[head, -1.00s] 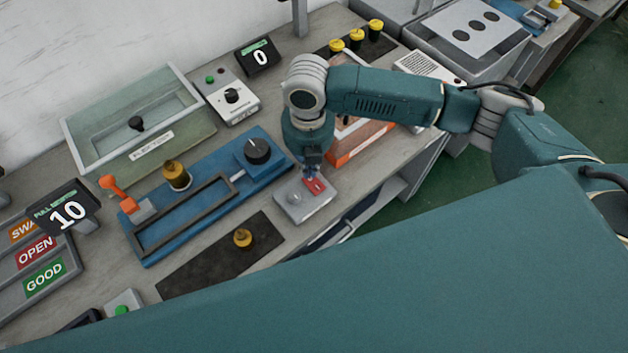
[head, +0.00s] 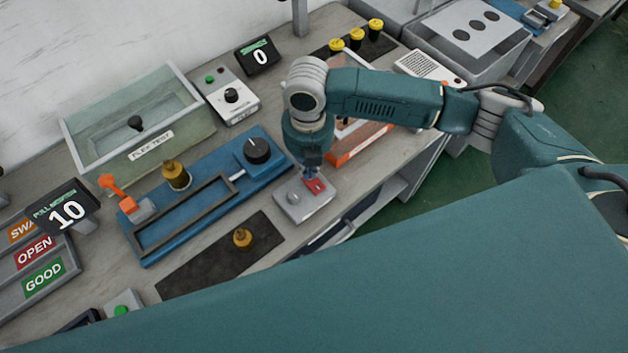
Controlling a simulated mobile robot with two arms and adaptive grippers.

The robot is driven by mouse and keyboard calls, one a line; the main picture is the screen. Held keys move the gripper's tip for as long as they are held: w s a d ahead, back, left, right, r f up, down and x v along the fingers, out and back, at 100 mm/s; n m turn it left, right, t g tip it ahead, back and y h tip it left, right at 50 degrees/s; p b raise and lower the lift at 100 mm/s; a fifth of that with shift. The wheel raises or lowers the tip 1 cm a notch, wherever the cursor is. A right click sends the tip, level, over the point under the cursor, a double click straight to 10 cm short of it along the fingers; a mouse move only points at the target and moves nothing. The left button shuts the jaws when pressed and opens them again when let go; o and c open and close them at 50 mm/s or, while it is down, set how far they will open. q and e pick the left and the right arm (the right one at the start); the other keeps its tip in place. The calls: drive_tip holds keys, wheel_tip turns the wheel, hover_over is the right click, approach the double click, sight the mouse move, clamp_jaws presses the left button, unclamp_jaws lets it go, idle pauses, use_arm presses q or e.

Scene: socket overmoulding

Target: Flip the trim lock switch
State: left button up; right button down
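A small light-grey box (head: 302,204) sits near the front edge of the bench, with a round grey knob (head: 293,198) and a red patch (head: 315,187) on top. It seems to be the trim lock switch box; its lever is not clear to see. My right gripper (head: 312,175) points down right over the red patch, at or very close to it. Its fingers are small and partly hidden by the wrist, so I cannot tell their opening or contact. My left gripper is not in view.
A blue fixture (head: 210,235) with a black dial (head: 257,150) stands left of the box. A dark mat (head: 205,268) bears a brass part (head: 242,238). An orange-and-white unit (head: 358,143) stands close behind my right wrist. A lidded flex-test case (head: 130,120) is at the back.

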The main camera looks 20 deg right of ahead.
drive_tip(key=shift+f, duration=0.75)
idle(0.3)
wheel_tip(320, 180, up, 7)
drive_tip(key=p, duration=0.7)
drive_tip(key=shift+r+p, duration=0.1)
drive_tip(key=shift+p, duration=0.2)
